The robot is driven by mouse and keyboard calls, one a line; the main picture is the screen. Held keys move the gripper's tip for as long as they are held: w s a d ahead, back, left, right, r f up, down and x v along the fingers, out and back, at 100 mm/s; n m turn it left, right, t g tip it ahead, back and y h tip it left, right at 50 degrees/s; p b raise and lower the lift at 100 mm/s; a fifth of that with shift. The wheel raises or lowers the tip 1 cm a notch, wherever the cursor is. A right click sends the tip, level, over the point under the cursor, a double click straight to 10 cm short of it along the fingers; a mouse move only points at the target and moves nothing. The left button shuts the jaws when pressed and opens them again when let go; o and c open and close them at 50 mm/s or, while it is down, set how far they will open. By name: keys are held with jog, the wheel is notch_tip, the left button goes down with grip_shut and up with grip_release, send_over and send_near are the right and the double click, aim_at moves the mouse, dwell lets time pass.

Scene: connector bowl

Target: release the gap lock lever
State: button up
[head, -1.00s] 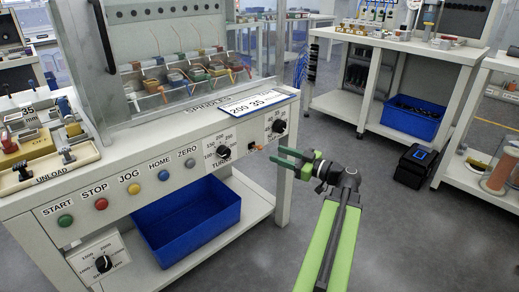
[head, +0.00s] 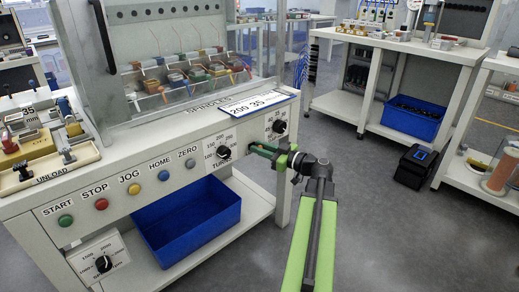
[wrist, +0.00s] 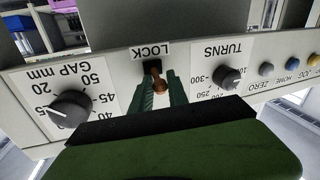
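The lock lever (wrist: 159,86) is a small copper-brown knob on a stem. It comes out of a dark slot under the LOCK label (wrist: 151,51) in the wrist view, where the panel shows upside down. My gripper (wrist: 161,80) has its two green fingers apart, one on each side of the lever. Contact between fingers and lever is not clear. In the head view my gripper (head: 252,147) is at the right part of the panel front, and it largely hides the lever.
The gap dial (wrist: 70,108) and the turns dial (wrist: 227,78) flank the lever closely. A blue bin (head: 190,225) sits on the shelf below. Open floor lies to the right.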

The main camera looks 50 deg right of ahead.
grip_shut()
jog(key=r+g+p, duration=0.1)
jog(key=p, duration=0.2)
jog(key=shift+r, duration=0.25)
jog(key=shift+w+r+g+p, duration=0.1)
jog(key=shift+g+p, duration=0.2)
jog(key=shift+p, duration=0.7)
jog(key=shift+w+g+h+p, duration=0.1)
jog(key=shift+g+h+p, duration=0.3)
jog(key=shift+p, duration=0.6)
jog(key=shift+f+m, duration=0.3)
jog(key=shift+f, duration=0.05)
jog(key=o, duration=0.7)
grip_release()
jog(key=shift+c, duration=0.2)
